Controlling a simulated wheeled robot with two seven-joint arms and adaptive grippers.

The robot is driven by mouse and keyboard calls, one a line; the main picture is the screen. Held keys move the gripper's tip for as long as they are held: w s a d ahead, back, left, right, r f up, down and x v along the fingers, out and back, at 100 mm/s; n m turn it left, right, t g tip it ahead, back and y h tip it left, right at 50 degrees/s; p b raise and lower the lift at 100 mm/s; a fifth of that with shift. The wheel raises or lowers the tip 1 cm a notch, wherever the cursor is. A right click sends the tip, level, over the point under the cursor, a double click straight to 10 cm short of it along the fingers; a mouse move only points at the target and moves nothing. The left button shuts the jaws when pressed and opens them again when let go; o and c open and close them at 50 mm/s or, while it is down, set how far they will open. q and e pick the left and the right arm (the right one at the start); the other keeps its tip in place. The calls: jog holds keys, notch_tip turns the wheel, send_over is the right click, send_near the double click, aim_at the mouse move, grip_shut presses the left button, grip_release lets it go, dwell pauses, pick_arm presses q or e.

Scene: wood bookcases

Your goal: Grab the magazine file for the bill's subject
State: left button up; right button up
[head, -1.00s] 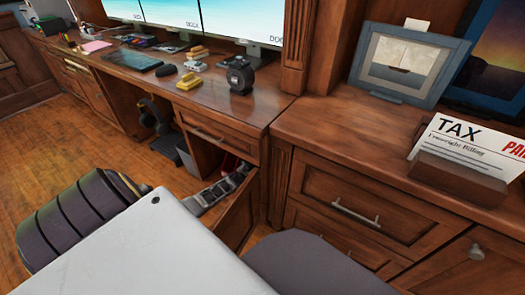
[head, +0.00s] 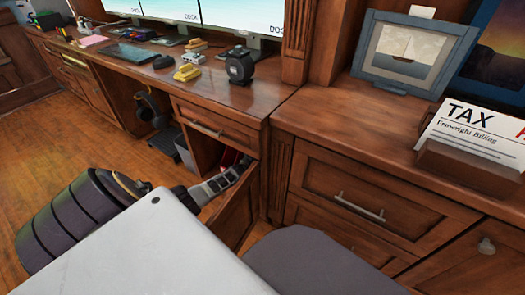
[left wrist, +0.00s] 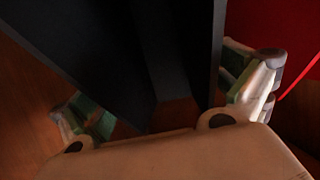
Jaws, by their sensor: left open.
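The bill (head: 472,128) is a white paper headed "TAX" with "Billing" below, standing in a brown holder (head: 460,168) on the right counter. My left gripper (head: 228,180) reaches into the open cabinet under the desk. In the left wrist view the left gripper (left wrist: 170,98) is open, with its fingers on either side of a dark magazine file (left wrist: 80,45). A red magazine file (left wrist: 275,25) is at the right, behind the right-hand finger; red also shows in the cabinet in the head view (head: 230,157). No file labels are readable. My right gripper is out of view.
The open cabinet door (head: 238,208) stands close to my left gripper. The desktop (head: 215,90) above holds a keyboard, a black round device (head: 239,66) and small items. A framed sailboat picture (head: 405,55) stands on the right counter. Floor is clear at the left.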

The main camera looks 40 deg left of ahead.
pick_arm(q)
jog(key=shift+w+a+f+b, duration=0.1)
jog(key=shift+w+f+b, duration=0.1)
jog(key=shift+w+b, duration=0.15)
dwell(0.4)
jog(key=c, duration=1.6)
